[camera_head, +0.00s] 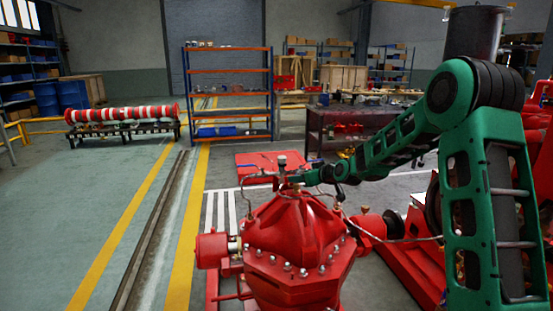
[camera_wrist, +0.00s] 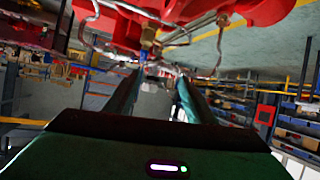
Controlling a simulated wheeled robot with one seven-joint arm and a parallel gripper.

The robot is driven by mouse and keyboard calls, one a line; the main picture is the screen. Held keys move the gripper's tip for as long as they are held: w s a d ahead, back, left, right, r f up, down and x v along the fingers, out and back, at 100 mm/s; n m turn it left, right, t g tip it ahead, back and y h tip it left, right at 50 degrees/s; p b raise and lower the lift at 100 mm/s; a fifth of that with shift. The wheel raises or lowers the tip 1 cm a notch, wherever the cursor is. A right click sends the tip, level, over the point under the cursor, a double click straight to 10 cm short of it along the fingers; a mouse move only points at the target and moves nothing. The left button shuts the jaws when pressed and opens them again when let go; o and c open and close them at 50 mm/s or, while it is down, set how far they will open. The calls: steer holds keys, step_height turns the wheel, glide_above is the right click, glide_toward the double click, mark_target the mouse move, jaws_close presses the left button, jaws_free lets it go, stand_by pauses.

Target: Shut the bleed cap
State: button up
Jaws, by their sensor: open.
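The red pump casing (camera_head: 298,236) stands in front of me, with bolts around its domed top. A small grey cap-like fitting (camera_head: 282,161) stands upright above its top; I take it for the bleed cap but cannot be sure. My gripper (camera_head: 294,179) is at the casing's top, right beside this fitting; I cannot tell whether they touch. In the wrist view, my gripper's two fingers (camera_wrist: 162,80) are apart, with no held thing visible between them.
Thin metal pipes (camera_wrist: 185,32) run close around the fingertips in the wrist view. A red motor end (camera_head: 369,226) lies right of the casing. A dark workbench (camera_head: 318,125) and an orange-blue shelf (camera_head: 228,87) stand behind.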

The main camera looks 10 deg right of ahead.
mark_target(284, 159)
steer(key=w+t, duration=0.1)
steer(key=w, duration=0.2)
steer(key=w+a+t+y, duration=0.1)
steer(key=w, duration=0.1)
steer(key=w+a+r+t, duration=0.1)
steer(key=w+t, duration=0.1)
steer(key=w, duration=0.1)
steer(key=shift+w+a+r+m, duration=0.1)
steer(key=shift+w+a+m, duration=0.1)
steer(key=shift+w+m, duration=0.2)
steer(key=shift+w+r+t, duration=0.2)
steer(key=shift+w+t, duration=0.2)
steer(key=shift+w, duration=0.1)
steer(key=x, duration=1)
steer(key=shift+w+a, duration=0.1)
steer(key=shift+w, duration=0.2)
steer(key=c, duration=1.1)
